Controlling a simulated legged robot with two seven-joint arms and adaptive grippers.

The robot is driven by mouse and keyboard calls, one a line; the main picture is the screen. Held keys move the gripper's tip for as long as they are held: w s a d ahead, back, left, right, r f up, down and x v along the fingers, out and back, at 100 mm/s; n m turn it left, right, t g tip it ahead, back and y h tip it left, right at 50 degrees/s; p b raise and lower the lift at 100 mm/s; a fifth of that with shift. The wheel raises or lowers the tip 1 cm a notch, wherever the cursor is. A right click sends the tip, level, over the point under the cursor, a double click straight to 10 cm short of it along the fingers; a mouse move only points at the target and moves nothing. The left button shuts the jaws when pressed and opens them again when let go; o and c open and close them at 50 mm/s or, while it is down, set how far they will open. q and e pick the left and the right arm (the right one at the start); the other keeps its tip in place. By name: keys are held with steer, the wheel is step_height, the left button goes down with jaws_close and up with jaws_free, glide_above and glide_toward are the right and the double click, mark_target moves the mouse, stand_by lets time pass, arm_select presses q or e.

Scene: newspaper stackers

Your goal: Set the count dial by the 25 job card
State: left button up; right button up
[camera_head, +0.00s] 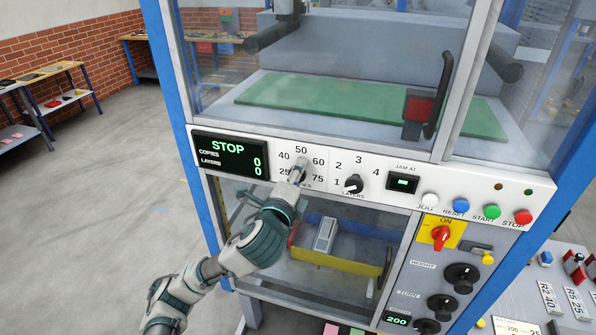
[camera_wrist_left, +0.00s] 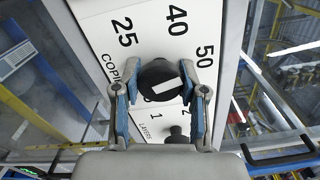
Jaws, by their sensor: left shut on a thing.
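The count dial, a black knob labelled COPIES, shows in the left wrist view (camera_wrist_left: 158,73) with a white bar on its face. The numbers 25, 40 and 50 are printed around it there; I cannot tell which number the bar marks. My left gripper (camera_wrist_left: 160,98) is shut on this dial, one finger on each side. In the head view my left gripper (camera_head: 298,172) covers most of the dial. The display (camera_head: 230,155) reads STOP, copies 0, layers 0. A card (camera_head: 518,325) with 200 and 25 on it is cut off at the bottom right. My right gripper is out of view.
The layers knob (camera_head: 354,185) sits just right of the dial. Further right are the JOG, RESET, START and STOP buttons (camera_head: 523,217) and a red ON switch (camera_head: 440,236). Open floor lies to the left.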

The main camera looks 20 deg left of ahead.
arm_select(q)
steer(key=n+p, duration=0.1)
steer(key=n, duration=0.1)
steer(key=n+p, duration=0.1)
steer(key=n, duration=0.2)
steer(key=shift+d+f+n, duration=0.1)
steer(key=shift+f+n, duration=0.1)
steer(key=shift+n, duration=0.1)
steer(key=n+p, duration=0.3)
steer(key=n, duration=0.2)
steer(key=n+p, duration=0.3)
steer(key=n, duration=0.2)
steer(key=shift+n, duration=0.4)
steer(key=shift+f+n+p, duration=0.15)
steer(key=shift+n+p, duration=1.05)
steer(key=shift+n, duration=0.9)
steer(key=o, duration=0.9)
steer(key=shift+c, duration=0.2)
steer(key=shift+o, duration=1.4)
